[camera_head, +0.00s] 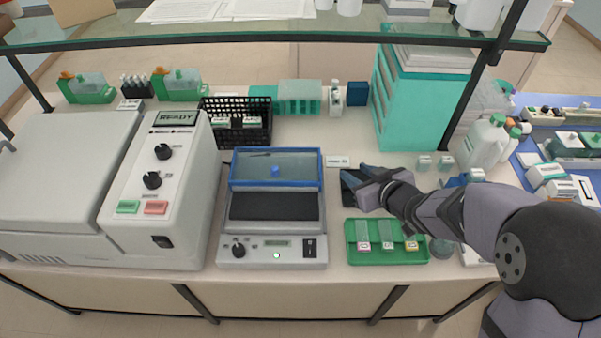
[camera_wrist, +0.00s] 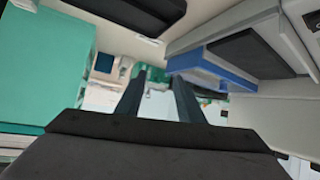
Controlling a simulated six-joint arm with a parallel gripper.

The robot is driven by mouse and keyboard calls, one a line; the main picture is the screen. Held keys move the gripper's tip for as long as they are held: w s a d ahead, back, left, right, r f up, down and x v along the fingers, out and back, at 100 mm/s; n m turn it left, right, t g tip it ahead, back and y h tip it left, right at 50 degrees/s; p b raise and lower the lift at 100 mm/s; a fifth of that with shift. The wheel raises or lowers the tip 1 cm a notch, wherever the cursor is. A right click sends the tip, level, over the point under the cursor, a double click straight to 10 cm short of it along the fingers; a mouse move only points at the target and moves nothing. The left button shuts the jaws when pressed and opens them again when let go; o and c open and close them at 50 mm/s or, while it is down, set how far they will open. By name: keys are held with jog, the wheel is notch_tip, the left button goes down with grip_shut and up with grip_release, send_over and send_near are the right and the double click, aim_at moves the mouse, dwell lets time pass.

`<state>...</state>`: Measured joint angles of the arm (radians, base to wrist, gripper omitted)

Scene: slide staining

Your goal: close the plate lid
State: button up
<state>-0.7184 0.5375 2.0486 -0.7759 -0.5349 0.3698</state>
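The plate lid (camera_head: 236,184) is a clear panel with a blue frame and a small blue knob (camera_head: 275,170). It stands raised at the back of a grey plate device, behind the bare black plate (camera_head: 273,206). My gripper (camera_head: 346,182) is just to the right of the lid and device, apart from both. In the wrist view my two dark fingers (camera_wrist: 157,88) are spread with nothing between them. The blue lid frame (camera_wrist: 215,70) and the black plate (camera_wrist: 255,52) show to their right. The knob is not clear in that view.
A green tray (camera_head: 387,256) with several slides lies right of the device. A large grey machine (camera_head: 160,180) stands on its left. A black basket (camera_head: 240,135) and a teal cabinet (camera_head: 420,110) are behind. A glass shelf (camera_head: 270,38) spans the back above the bench.

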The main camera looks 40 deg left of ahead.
aim_at(276, 169)
jog(key=s+a+n+g+y, duration=0.1)
jog(key=s+a, duration=0.2)
jog(key=s+a+n+g+y, duration=0.1)
jog(key=s+a+g, duration=0.1)
jog(key=s+a, duration=0.1)
jog(key=s+a+n+g+y, duration=0.1)
jog(key=s+a, duration=0.2)
jog(key=s, duration=0.2)
jog(key=shift+s+a+f+n+g+b, duration=0.15)
jog(key=shift+a+f+n+g+b, duration=0.15)
jog(key=shift+a+n, duration=0.1)
jog(key=shift+p+x, duration=1.25)
jog(key=shift+x, duration=2.4)
jog(key=shift+r, duration=0.1)
grip_shut()
